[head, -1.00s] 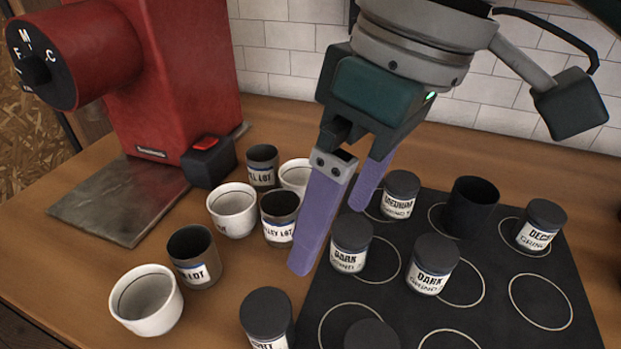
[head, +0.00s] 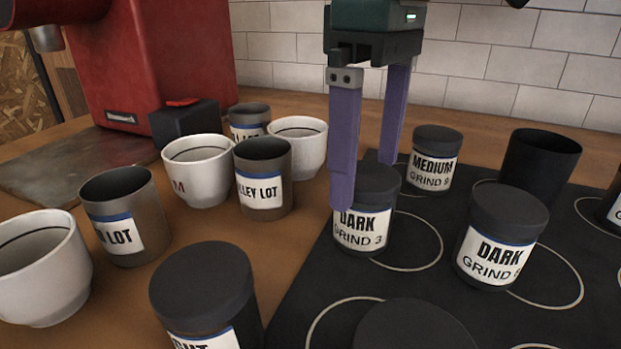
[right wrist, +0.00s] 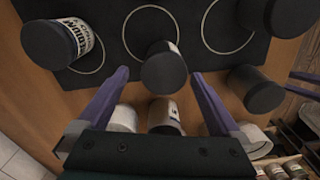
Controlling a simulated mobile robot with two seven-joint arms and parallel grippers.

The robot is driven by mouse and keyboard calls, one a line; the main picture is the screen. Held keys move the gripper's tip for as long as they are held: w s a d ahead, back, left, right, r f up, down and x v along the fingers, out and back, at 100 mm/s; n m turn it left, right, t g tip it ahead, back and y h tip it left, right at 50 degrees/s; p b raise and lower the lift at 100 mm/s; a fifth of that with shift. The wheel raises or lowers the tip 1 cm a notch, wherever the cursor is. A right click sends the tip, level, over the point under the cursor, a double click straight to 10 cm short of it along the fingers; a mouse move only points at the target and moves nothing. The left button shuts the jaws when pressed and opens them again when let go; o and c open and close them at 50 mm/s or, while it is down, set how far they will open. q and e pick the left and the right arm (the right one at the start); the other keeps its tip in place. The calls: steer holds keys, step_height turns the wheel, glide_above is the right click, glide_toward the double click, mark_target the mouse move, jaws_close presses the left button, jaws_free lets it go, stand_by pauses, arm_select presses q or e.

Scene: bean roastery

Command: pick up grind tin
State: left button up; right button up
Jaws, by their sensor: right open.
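Several dark lidded grind tins are in the head view. The tin labelled DARK GRIND 3 (head: 362,230) stands upright at the left edge of the black mat (head: 300,290). My right gripper (head: 367,183) points down at it, open, with one purple finger on its near left side and the other at its far right side. In the right wrist view this tin (right wrist: 163,72) shows between the two fingertips, apart from both. A MEDIUM GRIND tin (head: 432,165) stands behind it, and another DARK GRIND tin (head: 500,235) to its right.
White cups (head: 197,170) and grey lot cups (head: 263,180) stand close to the left. A lidded tin (head: 205,290) is at the front left, another dark lid (head: 415,330) at the front. An open black canister (head: 540,160) stands right. A red grinder (head: 150,60) is behind.

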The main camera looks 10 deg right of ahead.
mark_target(367, 174)
steer(key=f, duration=0.3)
steer(key=f+b, duration=0.1)
steer(key=f, duration=0.1)
steer(key=shift+s+a, duration=0.1)
steer(key=shift+s, duration=0.15)
steer(key=c, duration=1.3)
steer(key=shift+c, duration=0.5)
steer(key=shift+r, duration=0.2)
